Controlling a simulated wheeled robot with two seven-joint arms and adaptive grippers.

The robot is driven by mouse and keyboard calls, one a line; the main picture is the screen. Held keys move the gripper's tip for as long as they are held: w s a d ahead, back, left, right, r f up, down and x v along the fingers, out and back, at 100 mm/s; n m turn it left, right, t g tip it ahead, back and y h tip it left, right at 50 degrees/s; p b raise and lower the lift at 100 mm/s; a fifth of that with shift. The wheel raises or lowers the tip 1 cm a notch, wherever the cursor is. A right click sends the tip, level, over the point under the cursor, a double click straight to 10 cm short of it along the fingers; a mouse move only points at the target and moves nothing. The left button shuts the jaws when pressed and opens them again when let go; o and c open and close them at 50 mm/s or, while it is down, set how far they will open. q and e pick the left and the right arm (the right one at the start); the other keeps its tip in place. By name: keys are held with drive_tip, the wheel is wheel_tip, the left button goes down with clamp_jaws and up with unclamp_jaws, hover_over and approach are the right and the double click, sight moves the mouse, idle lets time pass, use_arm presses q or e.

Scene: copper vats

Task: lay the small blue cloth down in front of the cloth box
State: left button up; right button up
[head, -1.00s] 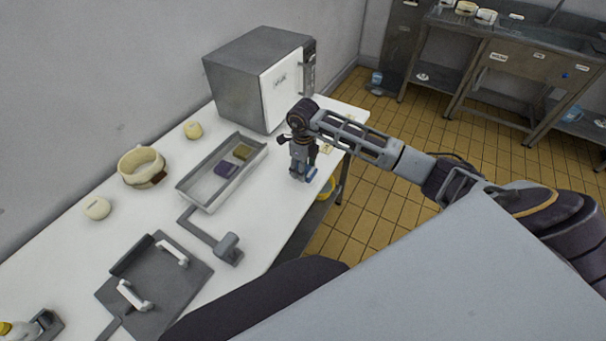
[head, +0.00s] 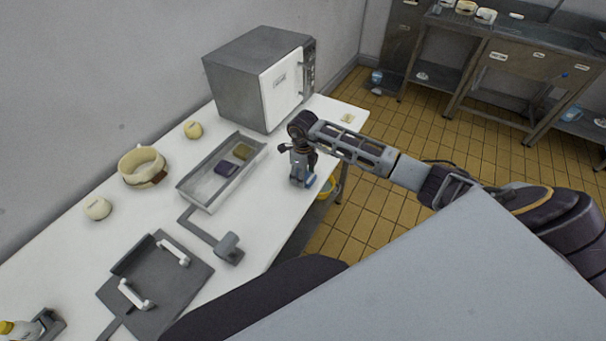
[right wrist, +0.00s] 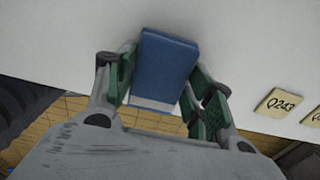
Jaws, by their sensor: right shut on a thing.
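A small blue cloth (right wrist: 165,66), a flat folded block, sits between the green-padded fingers of my right gripper (right wrist: 163,92) in the right wrist view. In the head view my right gripper (head: 302,180) points down at the table's front edge, with a bit of the blue cloth (head: 310,181) showing. I cannot tell whether the cloth touches the table. My left gripper is not in view.
A grey oven-like appliance (head: 245,80) stands behind the gripper. A grey bracket (head: 228,247) lies in front of the box, near the table edge. A yellow bucket (head: 327,187) stands below the edge.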

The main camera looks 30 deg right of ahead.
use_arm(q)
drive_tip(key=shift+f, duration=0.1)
use_arm(e)
drive_tip(key=shift+f, duration=0.1)
drive_tip(key=o, duration=1)
drive_tip(key=shift+c, duration=0.2)
drive_tip(key=shift+r, duration=0.35)
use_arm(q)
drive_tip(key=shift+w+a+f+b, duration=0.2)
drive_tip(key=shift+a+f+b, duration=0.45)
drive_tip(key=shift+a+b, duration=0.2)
use_arm(e)
wheel_tip(320, 180, up, 12)
drive_tip(key=shift+f, duration=0.25)
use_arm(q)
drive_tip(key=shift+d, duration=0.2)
